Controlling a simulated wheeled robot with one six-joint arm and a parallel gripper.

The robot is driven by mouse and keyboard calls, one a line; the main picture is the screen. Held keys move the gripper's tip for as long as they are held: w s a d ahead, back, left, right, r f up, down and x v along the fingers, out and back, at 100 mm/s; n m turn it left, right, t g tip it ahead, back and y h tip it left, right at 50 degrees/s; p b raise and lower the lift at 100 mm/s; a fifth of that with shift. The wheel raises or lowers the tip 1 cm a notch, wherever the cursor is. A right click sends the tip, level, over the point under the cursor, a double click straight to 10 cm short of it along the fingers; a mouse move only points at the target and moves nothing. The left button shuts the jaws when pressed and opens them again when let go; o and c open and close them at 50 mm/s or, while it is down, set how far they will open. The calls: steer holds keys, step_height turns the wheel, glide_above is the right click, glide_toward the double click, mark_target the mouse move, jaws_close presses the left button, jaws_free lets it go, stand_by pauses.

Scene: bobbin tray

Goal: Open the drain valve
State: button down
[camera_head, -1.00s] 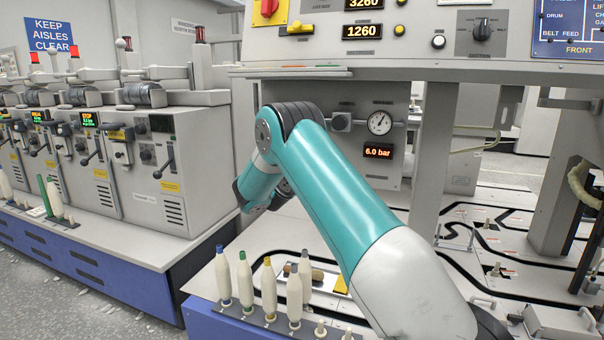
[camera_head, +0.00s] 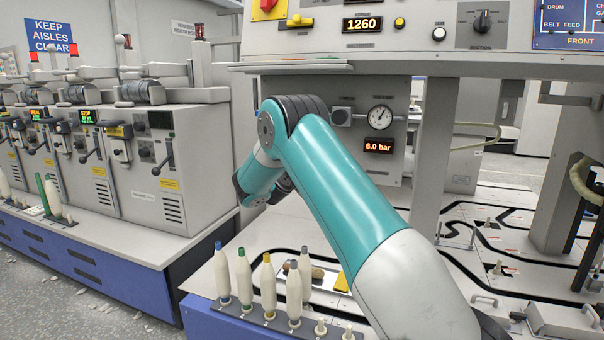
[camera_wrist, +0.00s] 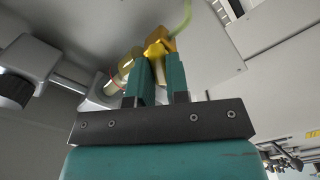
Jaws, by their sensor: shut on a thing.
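The drain valve shows in the wrist view as a brass-coloured fitting with a yellow handle (camera_wrist: 157,44) on a short pipe. My gripper (camera_wrist: 159,66) has its two teal fingers on either side of the yellow handle and is shut on it. A brass part (camera_wrist: 128,60) of the valve sits just left of the fingers, with a thin red ring near it. A yellow-green tube leads up and away to the right from the valve. In the head view my arm hides the valve and the gripper.
A grey panel with a pressure gauge (camera_head: 381,116) and a 6.0 bar display (camera_head: 379,146) stands behind my arm. Several bobbins (camera_head: 244,279) stand on a rack in front. A dark knob on a grey block (camera_wrist: 22,72) lies left of the valve in the wrist view.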

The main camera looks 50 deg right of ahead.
steer(key=m+b, duration=0.3)
steer(key=b, duration=0.1)
steer(key=m+b, duration=0.7)
steer(key=b, duration=0.1)
steer(key=shift+w+a+f+m, duration=0.15)
steer(key=shift+a+f+m, duration=0.05)
steer(key=shift+f+m, duration=0.2)
steer(key=shift+r, duration=0.1)
steer(key=c, duration=1.2)
jaws_free()
steer(key=shift+o, duration=0.5)
steer(key=shift+d+r, duration=0.1)
steer(key=shift+r, duration=0.05)
steer(key=p+v, duration=0.2)
steer(key=v, duration=1.5)
steer(key=shift+a, duration=0.2)
